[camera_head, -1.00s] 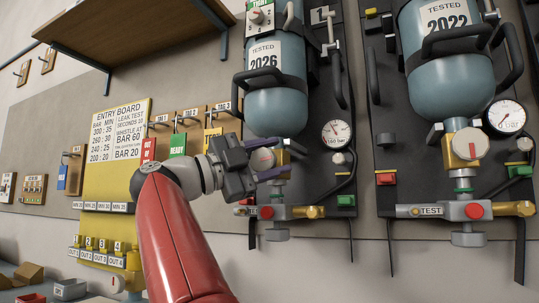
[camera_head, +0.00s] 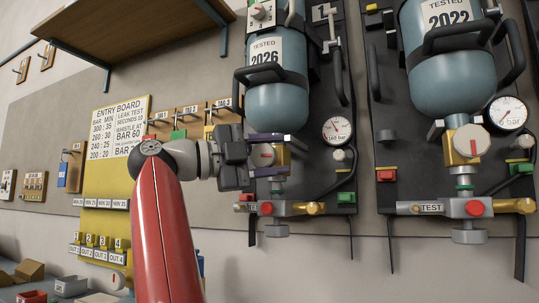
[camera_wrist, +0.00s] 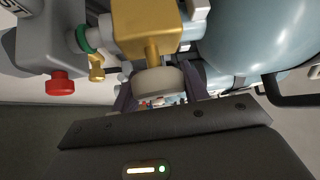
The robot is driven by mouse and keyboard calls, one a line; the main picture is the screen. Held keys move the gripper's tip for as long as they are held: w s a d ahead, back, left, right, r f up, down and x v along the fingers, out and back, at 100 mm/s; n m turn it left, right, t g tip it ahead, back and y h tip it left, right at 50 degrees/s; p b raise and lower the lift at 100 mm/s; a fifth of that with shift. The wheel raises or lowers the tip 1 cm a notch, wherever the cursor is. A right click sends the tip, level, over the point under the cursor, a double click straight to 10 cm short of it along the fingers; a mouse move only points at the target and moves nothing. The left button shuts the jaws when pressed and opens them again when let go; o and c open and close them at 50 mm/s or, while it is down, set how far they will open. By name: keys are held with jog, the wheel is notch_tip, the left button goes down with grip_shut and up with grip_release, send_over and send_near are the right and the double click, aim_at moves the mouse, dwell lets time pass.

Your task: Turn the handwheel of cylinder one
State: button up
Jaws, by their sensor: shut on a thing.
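The left blue cylinder (camera_head: 276,100), labelled TESTED 2026, hangs on a dark backplate. My gripper (camera_head: 279,155) reaches in from the left, with one purple finger above the wheel and one below. In the wrist view the handwheel (camera_wrist: 159,84) lies between the two dark fingers (camera_wrist: 160,92), under the brass valve body (camera_wrist: 148,30). The jaws are shut on the wheel; the contact itself is partly hidden.
A pressure gauge (camera_head: 337,131) is right of the valve. Below are a red button (camera_head: 266,208) and a green block (camera_head: 346,197). A second cylinder (camera_head: 452,80), labelled 2022, hangs right with its own handwheel (camera_head: 472,144). A yellow entry board (camera_head: 120,170) is left.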

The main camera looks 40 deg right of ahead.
jog(key=shift+f, duration=0.3)
jog(key=o, duration=1)
jog(key=shift+a, duration=0.1)
